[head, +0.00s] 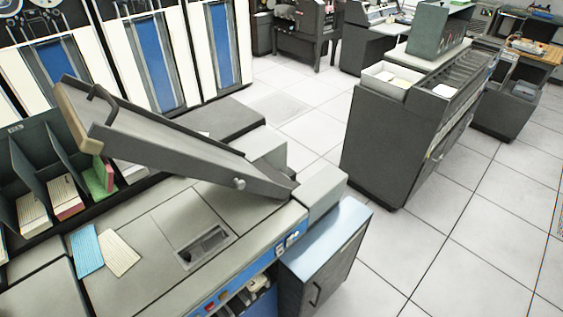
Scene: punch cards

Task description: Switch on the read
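A grey-beige card machine (150,250), probably the reader, fills the lower left. Its blue front strip (235,287) carries a red button (209,307) and, farther right, small white-and-blue switches (291,240). Their labels and positions are too small to read. A long dark sloping tray (180,150) with a tan end block rises over the machine's top. A recessed slot (205,245) lies in the top, and a blue card (86,250) and a cream card (119,254) lie to its left. Neither of my grippers shows.
A rack (45,150) with card stacks stands at the left. A blue-topped grey cabinet (325,240) adjoins the machine's right end. Another large card machine (400,130) stands beyond. Tape cabinets (150,50) line the back left. White tiled floor (460,240) is open at right.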

